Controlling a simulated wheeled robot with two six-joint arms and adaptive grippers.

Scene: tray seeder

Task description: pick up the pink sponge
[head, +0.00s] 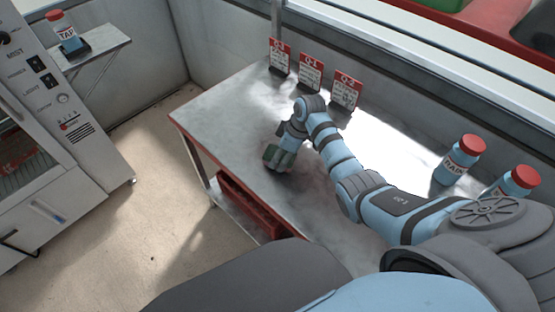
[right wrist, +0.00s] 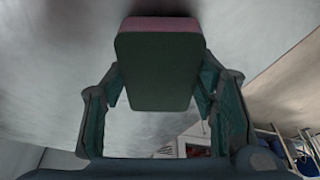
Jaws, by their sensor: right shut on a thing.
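The sponge (right wrist: 158,68) fills the middle of the right wrist view, with a dark green broad face and a pink strip along its top edge. My right gripper (head: 278,160) is over the metal table in the head view. Its fingers stand on both sides of the sponge in the right wrist view, and it is shut on the sponge. I cannot tell whether the sponge touches the table. My left gripper is not in view.
The metal table (head: 215,113) has clear room left of my gripper. Several red-topped sign cards, one being a card (head: 310,72), stand at its back. Red-capped bottles (head: 459,160) stand at the right. A red crate (head: 250,203) sits below the table.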

